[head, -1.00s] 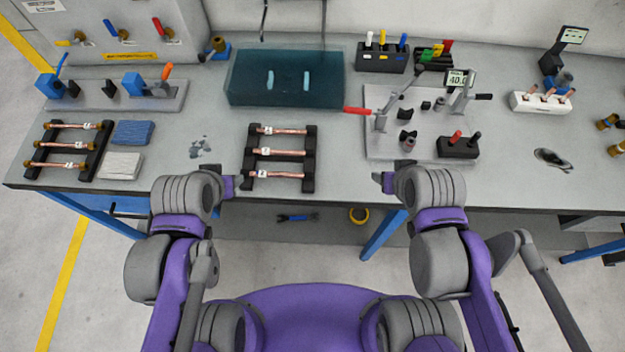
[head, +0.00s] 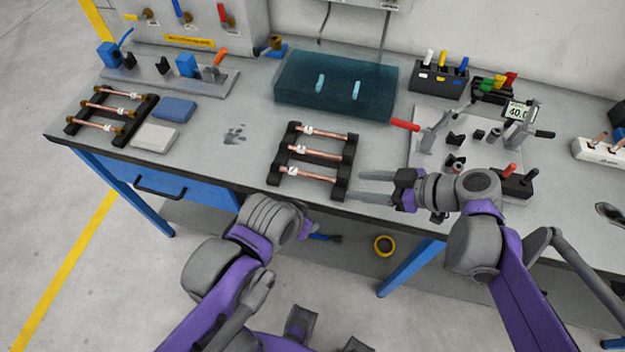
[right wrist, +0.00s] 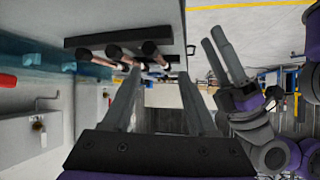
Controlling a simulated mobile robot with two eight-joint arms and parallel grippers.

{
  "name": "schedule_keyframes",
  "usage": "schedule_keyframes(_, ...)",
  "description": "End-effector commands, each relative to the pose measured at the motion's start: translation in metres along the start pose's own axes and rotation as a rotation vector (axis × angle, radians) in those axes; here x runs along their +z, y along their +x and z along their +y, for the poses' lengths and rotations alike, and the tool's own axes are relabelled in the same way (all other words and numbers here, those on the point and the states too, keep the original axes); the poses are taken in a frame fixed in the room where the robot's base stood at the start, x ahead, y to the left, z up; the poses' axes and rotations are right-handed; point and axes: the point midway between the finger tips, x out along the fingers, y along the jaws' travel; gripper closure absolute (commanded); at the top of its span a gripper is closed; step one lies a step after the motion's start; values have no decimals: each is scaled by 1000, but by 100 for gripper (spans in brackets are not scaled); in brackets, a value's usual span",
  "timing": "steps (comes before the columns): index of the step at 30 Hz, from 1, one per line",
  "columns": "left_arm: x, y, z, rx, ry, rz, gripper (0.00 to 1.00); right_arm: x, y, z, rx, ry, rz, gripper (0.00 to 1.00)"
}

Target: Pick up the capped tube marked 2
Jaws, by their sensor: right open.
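Copper tubes with white number tags lie across the black middle rack (head: 284,150) on the bench. Similar tagged tubes with brass ends lie in the left rack (head: 147,108). The tag digits are too small to read surely, so I cannot tell which tube is marked 2. My right gripper (head: 354,185) is open and empty, just right of the middle rack, fingers pointing left at it. In the right wrist view the tube ends (right wrist: 151,49) show beyond its spread fingers (right wrist: 160,72). My left gripper (right wrist: 214,34) shows there with fingers apart and empty; my wrist hides it in the head view.
A teal tank (head: 335,88) stands behind the middle rack. A fixture plate (head: 425,115) with a red-handled clamp stands right, close to my right gripper. Blue and grey pads (head: 155,138) lie left.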

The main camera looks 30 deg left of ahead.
Motion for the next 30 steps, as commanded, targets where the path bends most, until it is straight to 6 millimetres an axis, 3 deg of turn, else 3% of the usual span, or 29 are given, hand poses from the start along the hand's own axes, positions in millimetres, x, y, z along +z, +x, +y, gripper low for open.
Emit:
schedule_keyframes(6,4,5,0,0,0,-3,50,-11,25,2,-42,-100,70,42)
schedule_keyframes(12,4,5,0,0,0,-3,50,-14,56,1,-41,-99,69,42)
schedule_keyframes(20,4,4,0,0,0,-3,50,-18,77,0,-38,-97,67,42)
schedule_keyframes(30,2,3,0,0,0,-2,50,-25,118,-3,-36,-95,67,42)
